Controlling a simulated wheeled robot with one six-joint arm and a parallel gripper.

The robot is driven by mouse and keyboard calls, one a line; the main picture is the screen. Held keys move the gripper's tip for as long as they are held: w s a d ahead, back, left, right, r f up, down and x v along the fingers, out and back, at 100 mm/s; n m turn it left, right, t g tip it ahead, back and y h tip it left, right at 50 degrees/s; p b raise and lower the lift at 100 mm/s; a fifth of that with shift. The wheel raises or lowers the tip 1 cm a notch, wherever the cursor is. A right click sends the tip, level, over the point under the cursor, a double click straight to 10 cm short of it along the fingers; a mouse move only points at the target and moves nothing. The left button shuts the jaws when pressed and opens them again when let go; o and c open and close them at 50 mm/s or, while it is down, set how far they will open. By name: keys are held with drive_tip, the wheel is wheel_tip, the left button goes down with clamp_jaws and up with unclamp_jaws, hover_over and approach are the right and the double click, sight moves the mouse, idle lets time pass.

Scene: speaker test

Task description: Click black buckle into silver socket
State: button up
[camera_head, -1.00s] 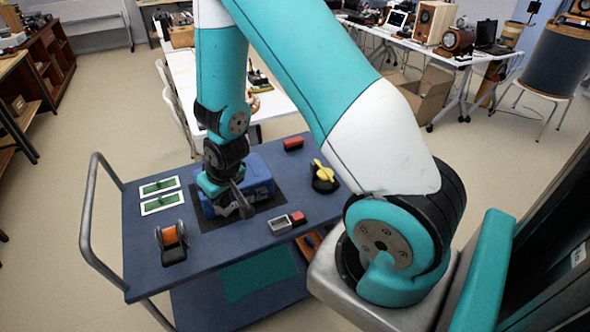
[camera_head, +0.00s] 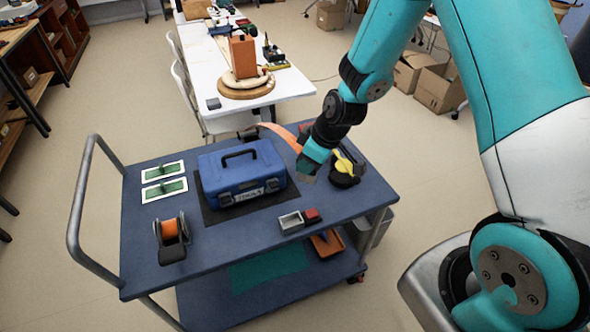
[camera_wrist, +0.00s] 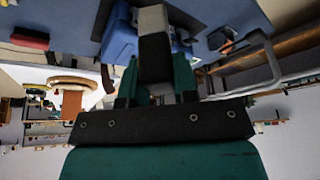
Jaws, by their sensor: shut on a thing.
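My gripper (camera_head: 308,168) is above the right part of the blue cart, right of the blue toolbox (camera_head: 242,174). In the wrist view my gripper (camera_wrist: 157,75) is shut on a dark block, which looks like the black buckle (camera_wrist: 155,58), with a lighter grey piece beyond it. In the head view the buckle is mostly hidden by the gripper. An orange strap (camera_head: 275,131) runs from behind the toolbox toward the gripper; its end is hidden. The silver socket, an open grey box (camera_head: 291,221), lies on the cart below the gripper, beside a red block (camera_head: 312,215).
The toolbox stands on a black mat (camera_head: 212,211). A yellow-and-black object (camera_head: 346,170) is close to the gripper's right. A black holder with an orange roll (camera_head: 171,240) and two green-and-white cards (camera_head: 163,180) are on the left. The cart's front middle is clear.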

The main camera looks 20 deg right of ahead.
drive_tip(key=a+n+g+y+b, duration=0.1)
drive_tip(key=a+n+g+b, duration=0.25)
drive_tip(key=n, duration=0.55)
drive_tip(key=f+b, duration=0.3)
drive_tip(key=f, duration=0.2)
drive_tip(key=f+b, duration=0.3)
drive_tip(key=f, duration=0.2)
drive_tip(key=f+b, duration=0.3)
drive_tip(key=f, duration=0.2)
drive_tip(key=shift+w+a+f+b, duration=0.35)
drive_tip(key=shift+a+b, duration=0.05)
drive_tip(key=shift+d+f+b, duration=0.1)
drive_tip(key=shift+f+b, duration=1.25)
drive_tip(key=shift+f, duration=0.35)
idle(0.9)
drive_tip(key=o, duration=0.9)
drive_tip(key=shift+o, duration=0.2)
drive_tip(key=shift+r, duration=0.1)
wheel_tip(320, 180, up, 8)
drive_tip(key=p, duration=0.5)
drive_tip(key=shift+p, duration=0.3)
